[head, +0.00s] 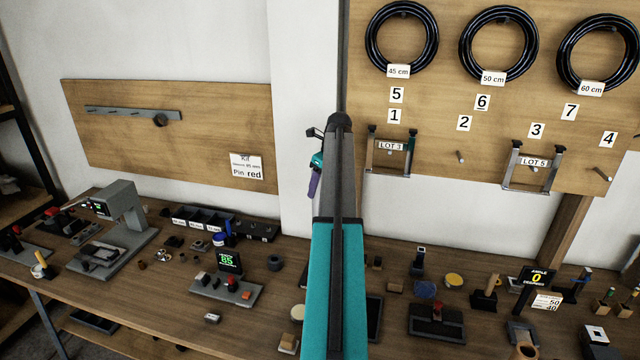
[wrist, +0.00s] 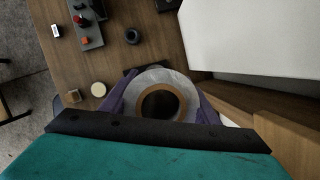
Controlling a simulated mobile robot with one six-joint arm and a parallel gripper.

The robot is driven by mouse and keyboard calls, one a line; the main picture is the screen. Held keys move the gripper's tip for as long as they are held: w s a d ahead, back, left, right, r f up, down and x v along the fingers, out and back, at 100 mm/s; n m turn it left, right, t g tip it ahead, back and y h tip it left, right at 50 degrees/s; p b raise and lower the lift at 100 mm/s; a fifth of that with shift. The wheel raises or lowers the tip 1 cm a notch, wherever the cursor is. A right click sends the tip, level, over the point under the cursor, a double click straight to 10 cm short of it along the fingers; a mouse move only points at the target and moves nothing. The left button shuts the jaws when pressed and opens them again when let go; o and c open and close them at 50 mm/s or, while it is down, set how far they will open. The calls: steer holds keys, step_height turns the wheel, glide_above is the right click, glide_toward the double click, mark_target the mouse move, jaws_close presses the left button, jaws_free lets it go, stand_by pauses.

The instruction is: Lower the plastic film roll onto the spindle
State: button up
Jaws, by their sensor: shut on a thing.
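The plastic film roll (wrist: 180,82) is a pale, whitish ring around a brown cardboard core in the wrist view. My gripper (wrist: 162,106) is shut on it, with a purple finger on each side. The core's opening faces the camera and looks dark inside. In the head view only a purple finger of my gripper (head: 314,183) shows beside my arm; the roll is hidden there. I cannot make out the spindle in either view. A dark flat piece (head: 373,318) shows partly behind my arm on the bench; I cannot tell whether it belongs to the spindle.
The wooden bench (head: 175,290) is crowded with small fixtures. A grey press-like machine (head: 125,215) stands at left, and a display reading 85 (head: 230,262) stands nearer the middle. A pegboard (head: 440,140) with black coils (head: 402,66) and two LOT frames (head: 531,188) hangs behind at right.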

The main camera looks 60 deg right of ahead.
step_height(320, 180, down, 20)
steer(key=b, duration=0.4)
steer(key=shift+f, duration=0.15)
stand_by(3.4)
steer(key=shift+f, duration=0.1)
stand_by(0.5)
steer(key=o, duration=1.6)
steer(key=shift+s, duration=0.1)
steer(key=shift+b+v, duration=2.2)
steer(key=shift+v, duration=4.7)
